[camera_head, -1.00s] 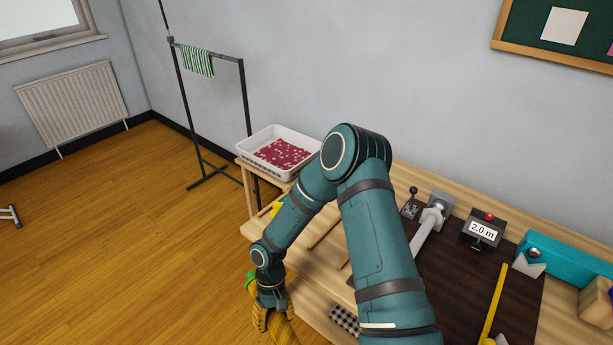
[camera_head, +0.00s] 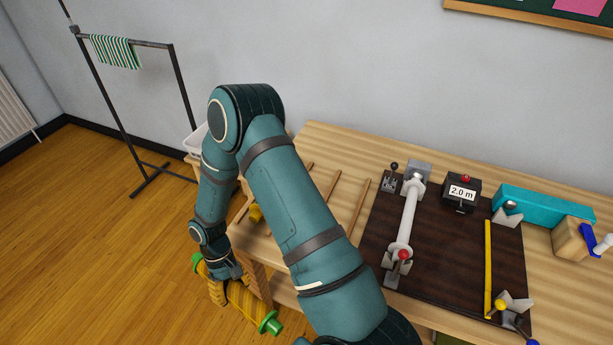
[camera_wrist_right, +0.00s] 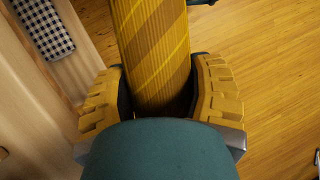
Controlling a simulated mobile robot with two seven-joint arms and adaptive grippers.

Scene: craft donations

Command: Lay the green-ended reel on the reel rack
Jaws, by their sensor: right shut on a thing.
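The green-ended reel (camera_head: 245,301) is wound with yellow striped fabric and shows a green disc at each end. It is off the table's left front side, above the wooden floor, tilted down to the right in the head view. My right gripper (camera_head: 236,283) is shut around its middle. In the right wrist view the yellow roll (camera_wrist_right: 152,45) lies between the two ridged yellow fingers. Thin wooden strips (camera_head: 355,208) lie on the left part of the table, possibly the reel rack; my arm hides part of this area. My left gripper is not in view.
The wooden table (camera_head: 450,165) carries a dark board (camera_head: 450,245) with a white roller, a yellow bar and a 2.0 m counter (camera_head: 461,193). A teal box (camera_head: 541,207) stands at the back right. A clothes rail (camera_head: 184,88) stands left. Open floor lies left.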

